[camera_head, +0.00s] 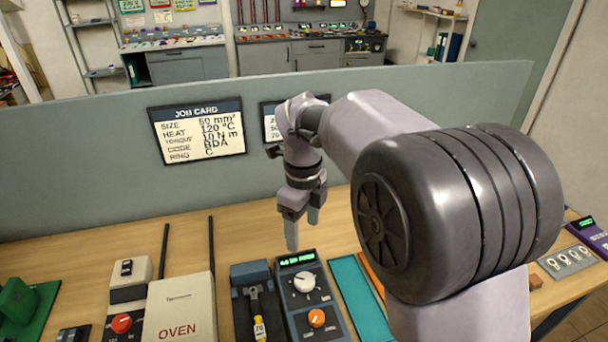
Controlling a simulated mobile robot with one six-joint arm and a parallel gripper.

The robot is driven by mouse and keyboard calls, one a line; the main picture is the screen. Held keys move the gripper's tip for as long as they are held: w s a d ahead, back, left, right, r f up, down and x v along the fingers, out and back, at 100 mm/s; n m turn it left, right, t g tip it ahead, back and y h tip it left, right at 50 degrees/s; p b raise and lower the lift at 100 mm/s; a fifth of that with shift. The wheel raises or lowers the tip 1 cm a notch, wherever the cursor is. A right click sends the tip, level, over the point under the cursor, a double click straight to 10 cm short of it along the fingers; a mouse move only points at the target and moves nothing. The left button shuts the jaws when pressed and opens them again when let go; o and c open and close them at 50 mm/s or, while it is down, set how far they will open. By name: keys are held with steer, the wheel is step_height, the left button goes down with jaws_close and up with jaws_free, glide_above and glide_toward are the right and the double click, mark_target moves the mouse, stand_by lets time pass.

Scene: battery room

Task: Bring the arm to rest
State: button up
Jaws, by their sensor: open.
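My gripper (302,222) hangs from my arm in the middle of the view, its fingers pointing down above the wooden bench (208,230). The fingers are apart and nothing shows between them. It is above and behind a dark instrument (318,310) with a green display, a white knob and an orange knob. My arm reaches in from the right and hides part of the bench and of the grey partition.
A white oven (180,312), a box with a red knob (125,310) and a dark holder with a yellow-tagged tool (252,295) stand at the front. A teal tray (360,300) lies beside the instrument. A grey partition (80,180) with a job card (198,131) rises behind the bench.

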steer(key=s+d+r+n+t+y+b, duration=0.1)
steer(key=s+d+r+n+t, duration=0.1)
steer(key=s+d+r+n, duration=0.35)
steer(key=s+d+r+n+t+y, duration=0.1)
steer(key=s+d+r+n, duration=0.15)
steer(key=s+n, duration=0.45)
steer(key=s+d+f+n+t, duration=0.2)
steer(key=s+n, duration=0.5)
steer(key=s, duration=0.4)
steer(key=shift+d+f+t, duration=0.35)
steer(key=shift+f+t, duration=0.05)
steer(key=shift+f, duration=0.3)
